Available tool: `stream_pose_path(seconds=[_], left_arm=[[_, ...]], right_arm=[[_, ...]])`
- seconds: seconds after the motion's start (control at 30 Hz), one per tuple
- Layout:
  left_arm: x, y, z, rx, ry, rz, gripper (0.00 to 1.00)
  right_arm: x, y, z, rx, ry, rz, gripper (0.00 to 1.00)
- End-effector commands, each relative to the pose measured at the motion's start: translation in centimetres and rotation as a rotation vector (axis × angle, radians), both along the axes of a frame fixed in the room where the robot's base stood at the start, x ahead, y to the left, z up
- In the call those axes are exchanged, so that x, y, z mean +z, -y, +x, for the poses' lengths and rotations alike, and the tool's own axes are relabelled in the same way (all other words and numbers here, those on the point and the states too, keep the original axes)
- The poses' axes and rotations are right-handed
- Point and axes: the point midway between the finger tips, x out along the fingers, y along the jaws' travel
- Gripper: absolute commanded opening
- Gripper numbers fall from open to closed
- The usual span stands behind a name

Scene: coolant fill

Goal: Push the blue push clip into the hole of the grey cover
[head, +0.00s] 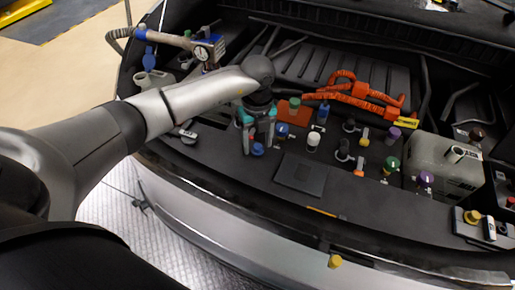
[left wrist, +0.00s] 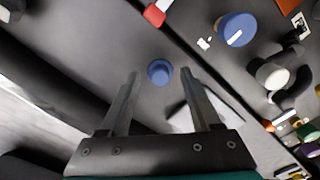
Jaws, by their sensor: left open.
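The blue push clip (head: 258,149) is a small round blue head low between the fingertips of my left gripper (head: 257,141). In the left wrist view the clip (left wrist: 159,71) shows between and just beyond the two fingertips (left wrist: 159,80), with a gap on both sides. My left gripper is open and points down at the grey cover (head: 225,141), a dark flat panel along the front of the engine bay. The clip's head hides its stem and any hole under it, so I cannot tell how deep it sits. My right gripper is not in view.
A dark flat plate (head: 301,175) lies right of the gripper. Blue (head: 282,130), white (head: 313,139) and other coloured caps stand behind and to the right. Orange cables (head: 352,93) run behind them. A pale reservoir (head: 443,165) stands at the right.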

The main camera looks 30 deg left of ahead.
Motion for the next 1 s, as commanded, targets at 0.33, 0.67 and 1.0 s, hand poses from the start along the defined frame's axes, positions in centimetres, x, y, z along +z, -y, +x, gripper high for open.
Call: stream_pose_path(seconds=[0.33,0.67,1.0], left_arm=[[-0.37,0.01,0.0,0.0,0.001,-0.001,0.56],[-0.34,-0.01,0.01,0.0,0.001,-0.001,0.19],[-0.35,-0.02,-0.01,0.001,0.0,0.0,0.0]], right_arm=[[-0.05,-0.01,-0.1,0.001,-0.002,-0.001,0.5],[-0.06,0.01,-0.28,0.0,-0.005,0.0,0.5],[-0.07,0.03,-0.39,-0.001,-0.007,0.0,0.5]])
